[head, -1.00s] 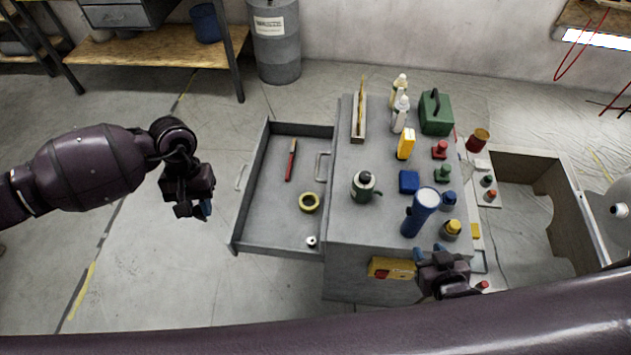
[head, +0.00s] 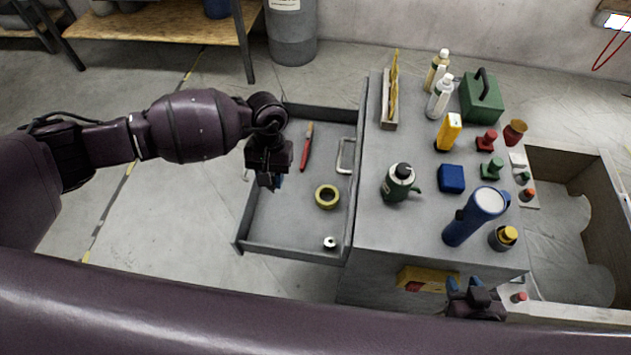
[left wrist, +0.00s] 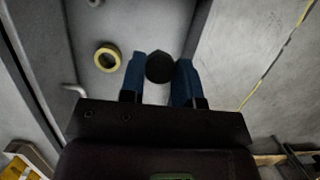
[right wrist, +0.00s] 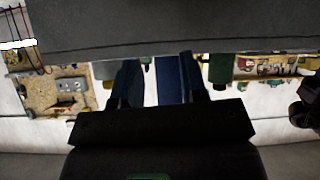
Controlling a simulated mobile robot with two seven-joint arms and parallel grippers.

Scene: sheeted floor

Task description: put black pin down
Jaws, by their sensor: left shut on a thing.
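The black pin (left wrist: 159,67) shows as a dark round end between the blue fingers of my left gripper (left wrist: 160,80) in the left wrist view. The left gripper is shut on it. In the head view my left gripper (head: 272,182) is over the left part of the open grey drawer (head: 290,225), and the pin cannot be made out there. My right gripper (head: 466,284) is low at the cabinet's front edge. Its fingers stand apart in the right wrist view (right wrist: 160,85), with a blue shape showing between them.
The drawer holds a red-handled tool (head: 306,150), a yellow tape roll (head: 326,197) and a small white-and-black piece (head: 330,243). The cabinet top (head: 410,225) carries a green can (head: 400,184), a blue flashlight (head: 470,222) and several bottles. The drawer's middle has free room.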

